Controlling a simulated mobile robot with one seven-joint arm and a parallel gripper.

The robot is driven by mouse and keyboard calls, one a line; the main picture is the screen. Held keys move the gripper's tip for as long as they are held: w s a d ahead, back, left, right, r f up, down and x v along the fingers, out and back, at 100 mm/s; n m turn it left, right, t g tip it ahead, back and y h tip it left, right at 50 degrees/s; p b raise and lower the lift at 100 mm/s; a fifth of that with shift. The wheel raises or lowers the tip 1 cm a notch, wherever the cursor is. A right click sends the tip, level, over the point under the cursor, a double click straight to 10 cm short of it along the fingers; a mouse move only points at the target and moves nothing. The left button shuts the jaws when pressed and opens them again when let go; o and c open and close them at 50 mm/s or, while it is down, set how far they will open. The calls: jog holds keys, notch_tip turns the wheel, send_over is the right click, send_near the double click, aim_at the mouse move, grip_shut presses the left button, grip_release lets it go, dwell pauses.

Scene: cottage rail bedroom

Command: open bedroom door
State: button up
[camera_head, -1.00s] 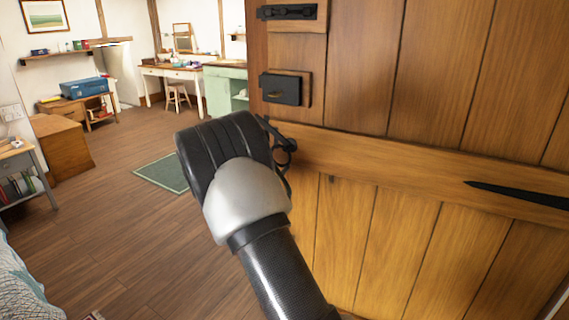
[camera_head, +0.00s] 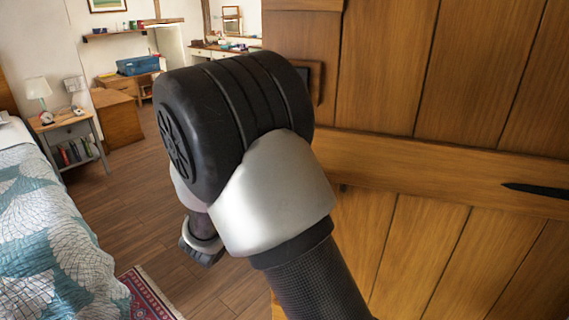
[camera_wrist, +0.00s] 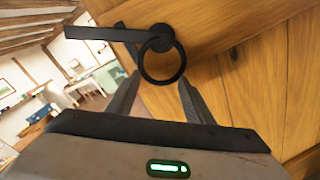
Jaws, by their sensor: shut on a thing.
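The bedroom door (camera_head: 420,175) is a plank door with a cross rail and fills the right of the head view. The room shows past its left edge, and I cannot tell how far it stands open. In the wrist view the door (camera_wrist: 235,60) bears a black ring handle (camera_wrist: 182,68) with a dark latch bar (camera_wrist: 95,34) at its upper left. My gripper (camera_wrist: 159,79) has one finger at each side of the ring and is shut on it. In the head view my wrist hides the fingers and the handle.
A bed (camera_head: 50,240) with a patterned cover is at left, beside a nightstand (camera_head: 72,130) with a lamp. A red rug (camera_head: 148,295) lies at its foot. A wooden cabinet (camera_head: 118,118) stands beyond. Bare floor (camera_head: 135,205) lies left of the door.

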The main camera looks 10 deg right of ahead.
jog(key=s, duration=0.1)
jog(key=s+a, duration=0.1)
jog(key=s, duration=0.1)
jog(key=s+r, duration=0.1)
jog(key=shift+s+a, duration=0.2)
jog(key=o, duration=1.4)
jog(key=shift+s+d, duration=0.15)
jog(key=p+v, duration=0.1)
jog(key=v, duration=1.6)
jog(key=shift+a+f, duration=0.3)
jog(key=shift+s, duration=0.1)
